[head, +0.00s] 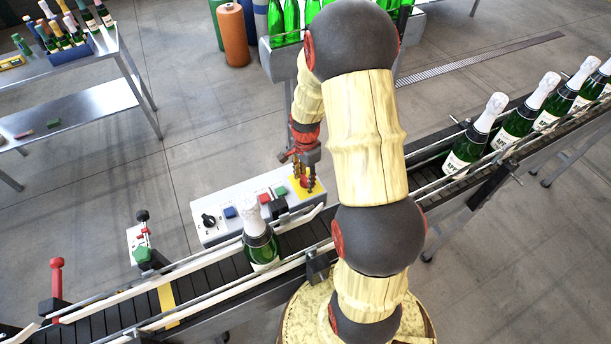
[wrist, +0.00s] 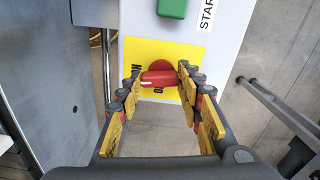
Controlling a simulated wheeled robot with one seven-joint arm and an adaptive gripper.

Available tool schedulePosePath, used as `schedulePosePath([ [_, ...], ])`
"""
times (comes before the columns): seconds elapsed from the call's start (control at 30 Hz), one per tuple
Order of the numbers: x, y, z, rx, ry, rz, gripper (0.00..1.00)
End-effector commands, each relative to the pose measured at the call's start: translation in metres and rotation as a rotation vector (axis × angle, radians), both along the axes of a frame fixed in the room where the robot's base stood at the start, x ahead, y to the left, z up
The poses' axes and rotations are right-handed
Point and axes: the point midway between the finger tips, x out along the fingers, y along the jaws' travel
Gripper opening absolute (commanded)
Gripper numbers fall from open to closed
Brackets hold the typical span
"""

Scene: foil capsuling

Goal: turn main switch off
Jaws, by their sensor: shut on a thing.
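The main switch is a red rotary knob (wrist: 160,77) on a yellow plate (wrist: 175,52), seen in the wrist view. Its handle lies crosswise, with a white mark toward its left end. Lettering on the plate is partly hidden by the fingers. My gripper (wrist: 158,80) has one finger at each end of the handle and is shut on it. In the head view my gripper (head: 304,172) points down at the yellow plate (head: 316,190) at the right end of the white control box (head: 210,232), covering much of the knob.
The box also carries a black selector (head: 208,220), a blue button (head: 230,212), a red button (head: 265,198) and a green button (head: 281,191). A bottle (head: 261,240) stands on the conveyor (head: 210,290) close in front of the box. More foil-topped bottles (head: 517,122) stand at the right.

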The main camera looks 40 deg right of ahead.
Motion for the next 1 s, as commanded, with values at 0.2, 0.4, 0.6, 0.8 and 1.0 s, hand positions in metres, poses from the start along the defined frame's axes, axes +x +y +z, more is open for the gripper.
schedulePosePath([
  [0.2, -0.0001, -0.0003, 0.0015, 0.000, 0.000, 0.193, 0.11],
  [0.4, -0.0002, -0.0006, 0.0011, 0.001, 0.001, 0.384, 0.11],
  [0.6, 0.0004, -0.0011, 0.0012, 0.000, 0.000, 0.574, 0.11],
  [0.8, 0.0006, -0.0014, 0.0012, 0.000, -0.001, 0.764, 0.11],
  [1.0, 0.0014, -0.0020, 0.0014, -0.001, -0.001, 0.953, 0.11],
])
